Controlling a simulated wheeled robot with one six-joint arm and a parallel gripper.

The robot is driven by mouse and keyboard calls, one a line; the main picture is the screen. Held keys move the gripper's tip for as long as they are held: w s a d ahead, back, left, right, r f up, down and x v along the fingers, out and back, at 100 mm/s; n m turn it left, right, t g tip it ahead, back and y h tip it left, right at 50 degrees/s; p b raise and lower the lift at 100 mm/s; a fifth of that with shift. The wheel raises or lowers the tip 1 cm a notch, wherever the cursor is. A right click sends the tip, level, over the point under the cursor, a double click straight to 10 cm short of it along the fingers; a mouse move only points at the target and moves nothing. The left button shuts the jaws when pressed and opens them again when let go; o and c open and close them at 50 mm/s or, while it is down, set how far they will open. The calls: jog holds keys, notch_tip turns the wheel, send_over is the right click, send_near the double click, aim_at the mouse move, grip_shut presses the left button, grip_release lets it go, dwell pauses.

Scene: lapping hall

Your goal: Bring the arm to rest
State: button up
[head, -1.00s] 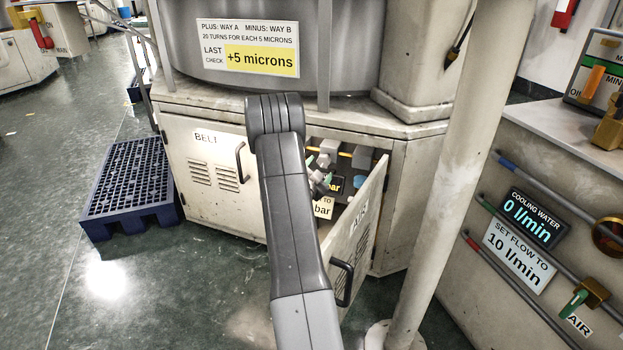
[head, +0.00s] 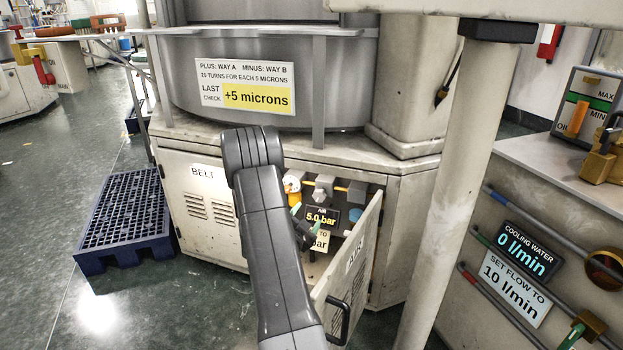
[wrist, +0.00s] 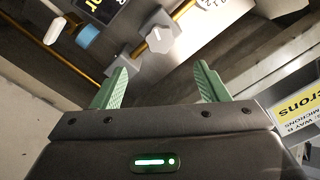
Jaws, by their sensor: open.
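My grey arm crosses the middle of the head view, in front of the machine base. The open cabinet door (head: 350,262) stands to the right of my gripper.
An air display (head: 321,217) reads 5.0 bar in the cabinet. A blue pallet (head: 122,215) lies on the floor at left. A pale post (head: 445,190) stands at right, before a bench with a cooling water display (head: 524,250) reading 0 l/min.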

aim_at(319, 197)
jog(key=b+x, duration=0.3)
jog(key=x, duration=1)
jog(key=shift+w+d, duration=0.1)
